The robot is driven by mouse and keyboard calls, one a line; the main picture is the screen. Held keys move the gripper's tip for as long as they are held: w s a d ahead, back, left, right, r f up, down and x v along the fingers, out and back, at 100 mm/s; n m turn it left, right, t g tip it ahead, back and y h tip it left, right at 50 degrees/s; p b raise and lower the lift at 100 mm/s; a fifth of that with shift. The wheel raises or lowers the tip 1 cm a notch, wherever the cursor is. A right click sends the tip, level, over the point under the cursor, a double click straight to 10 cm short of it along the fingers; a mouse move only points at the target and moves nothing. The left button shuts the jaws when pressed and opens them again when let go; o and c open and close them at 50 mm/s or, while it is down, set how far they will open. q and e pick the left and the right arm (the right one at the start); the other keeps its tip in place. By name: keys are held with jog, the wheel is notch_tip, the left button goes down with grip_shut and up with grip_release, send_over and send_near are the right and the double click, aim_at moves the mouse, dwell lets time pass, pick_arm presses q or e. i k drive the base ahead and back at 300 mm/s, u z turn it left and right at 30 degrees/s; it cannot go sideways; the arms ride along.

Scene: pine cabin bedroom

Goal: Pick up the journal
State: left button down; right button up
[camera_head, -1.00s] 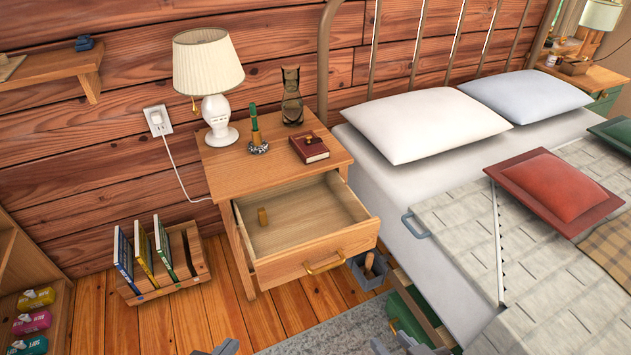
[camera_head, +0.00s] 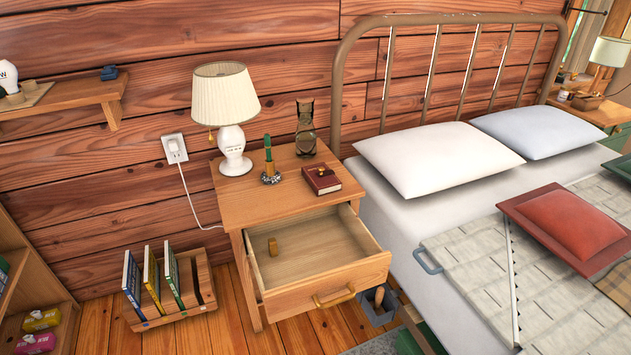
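The journal appears to be the small dark red book (camera_head: 322,180) lying flat on top of the wooden nightstand (camera_head: 247,212), near its right front corner. A small dark and brass-coloured piece shows on its cover. Neither of my grippers shows in the head view now.
On the nightstand, a lamp (camera_head: 226,98), a green item in a small holder (camera_head: 269,165) and an hourglass-like object (camera_head: 306,132) stand close to the book. The bed (camera_head: 400,215) is on the right. A book rack (camera_head: 180,300) stands on the floor at left.

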aim_at(330, 183)
jog(key=u, duration=0.35)
jog(key=k, duration=0.5)
jog(key=u, duration=1.4)
jog(key=i, duration=1.35)
jog(key=z, duration=0.55)
jog(key=i, duration=0.95)
jog(key=z, duration=1.1)
